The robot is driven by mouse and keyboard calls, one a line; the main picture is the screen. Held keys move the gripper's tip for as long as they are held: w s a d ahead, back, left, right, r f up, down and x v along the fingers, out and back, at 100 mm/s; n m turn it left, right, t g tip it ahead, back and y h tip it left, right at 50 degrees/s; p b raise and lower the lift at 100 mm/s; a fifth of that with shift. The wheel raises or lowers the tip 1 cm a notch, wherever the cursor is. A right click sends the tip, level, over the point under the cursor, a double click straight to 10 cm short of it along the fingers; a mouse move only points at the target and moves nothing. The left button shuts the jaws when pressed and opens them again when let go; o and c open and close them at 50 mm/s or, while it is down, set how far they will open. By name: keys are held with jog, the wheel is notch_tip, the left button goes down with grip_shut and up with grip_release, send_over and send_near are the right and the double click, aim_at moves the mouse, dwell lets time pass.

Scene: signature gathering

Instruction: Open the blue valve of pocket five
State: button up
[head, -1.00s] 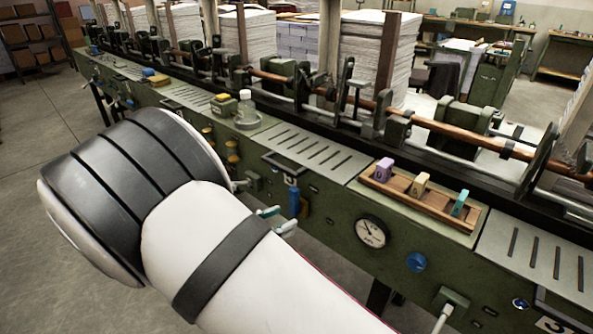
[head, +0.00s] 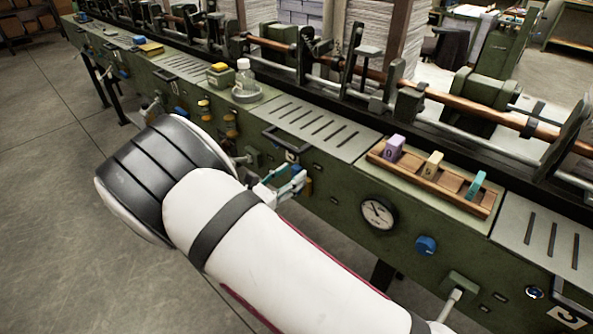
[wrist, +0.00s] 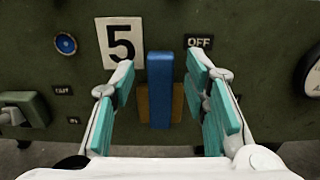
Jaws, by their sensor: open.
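The blue valve (wrist: 160,92) shows in the wrist view as an upright blue handle in front of a brass-coloured body (wrist: 143,103). A plate marked 5 (wrist: 121,40) is at its upper left and an OFF label (wrist: 198,41) at its upper right. My gripper (wrist: 160,72) is open, with one teal-padded finger on each side of the handle and a gap on both sides. In the head view my gripper (head: 283,183) is at the green front panel and largely hides the valve.
In the head view a round gauge (head: 378,213) and a blue knob (head: 426,246) sit on the panel to the right. A slotted wooden tray (head: 432,182) and a clear bottle (head: 244,77) are on top. A grey fitting (wrist: 27,109) juts out left in the wrist view.

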jog(key=shift+x, duration=1.4)
grip_shut()
